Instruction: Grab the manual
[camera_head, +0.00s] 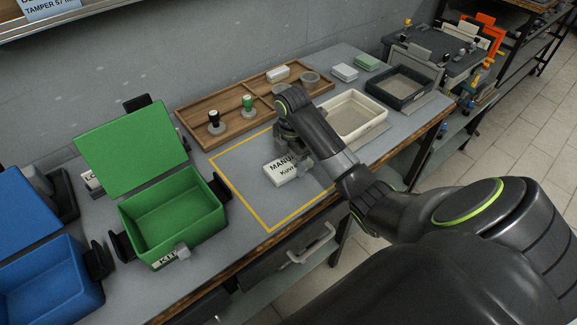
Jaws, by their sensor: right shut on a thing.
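The manual (281,174) is a small white block with black lettering, "MANU..." on its top line. It is over the yellow-outlined area (239,197) of the grey workbench. My right gripper (302,163) is shut on the manual at its right end. The gripper and wrist hide that end and part of the lettering. I cannot tell whether the manual touches the bench or is slightly above it. My left gripper is not in view.
An open green box (172,222) and an open blue box (48,285) stand at the left. A wooden tray (193,105) with two stamps lies behind. A white tray (377,124) and a dark tray (427,78) are at the right. The outlined area's left part is clear.

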